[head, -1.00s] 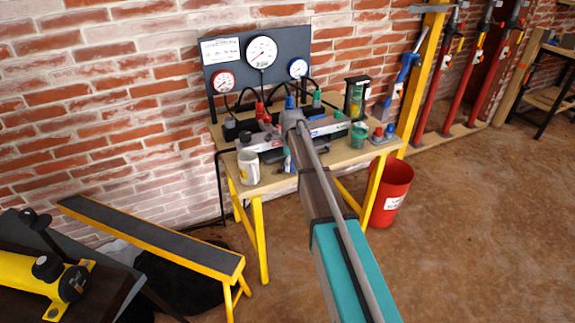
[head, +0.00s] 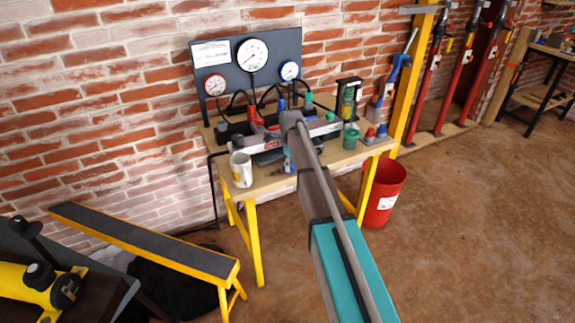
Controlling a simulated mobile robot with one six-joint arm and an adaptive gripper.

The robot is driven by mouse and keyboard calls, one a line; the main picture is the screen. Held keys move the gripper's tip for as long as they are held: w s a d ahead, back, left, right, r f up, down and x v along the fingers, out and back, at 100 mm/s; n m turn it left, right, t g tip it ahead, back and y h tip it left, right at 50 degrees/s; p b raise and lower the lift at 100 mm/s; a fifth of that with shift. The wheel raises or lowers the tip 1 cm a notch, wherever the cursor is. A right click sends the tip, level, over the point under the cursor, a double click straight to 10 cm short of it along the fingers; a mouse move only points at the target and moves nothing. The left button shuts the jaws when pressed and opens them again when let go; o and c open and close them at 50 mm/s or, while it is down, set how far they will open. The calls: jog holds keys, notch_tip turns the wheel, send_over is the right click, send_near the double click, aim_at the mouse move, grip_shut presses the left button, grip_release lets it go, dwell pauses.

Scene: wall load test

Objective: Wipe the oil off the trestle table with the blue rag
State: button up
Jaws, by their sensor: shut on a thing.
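The trestle table (head: 262,187) has a wooden top and yellow legs and stands against the brick wall. My arm reaches over its front edge. My gripper (head: 287,166) is at the middle of the tabletop, low and mostly hidden behind my arm. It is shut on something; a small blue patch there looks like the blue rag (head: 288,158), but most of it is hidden. I cannot clearly make out the oil; the tabletop around my gripper is partly covered by my arm and by dark fittings.
A white mug (head: 241,170) stands left of my gripper near the front edge. A gauge panel (head: 225,70) rises at the back. A green can (head: 351,138) and small fittings stand to the right. A red bucket (head: 384,196) is on the floor; a low yellow bench (head: 150,243) is at left.

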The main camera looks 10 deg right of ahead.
aim_at(271, 175)
jog(key=shift+w+d, duration=0.15)
jog(key=shift+d, duration=0.6)
jog(key=shift+w, duration=0.1)
jog(key=shift+a, duration=0.1)
jog(key=shift+s+a+f, duration=0.1)
jog(key=shift+s+a, duration=0.2)
jog(key=shift+a, duration=0.45)
jog(key=shift+s+a, duration=0.25)
jog(key=shift+a, duration=0.5)
jog(key=shift+a, duration=0.15)
jog(key=shift+s+a, duration=0.2)
jog(key=shift+a, duration=0.5)
jog(key=shift+s+a, duration=0.15)
jog(key=shift+a, duration=0.5)
jog(key=shift+s+a, duration=0.25)
jog(key=shift+a, duration=0.5)
jog(key=shift+s+a, duration=0.2)
jog(key=shift+a, duration=0.55)
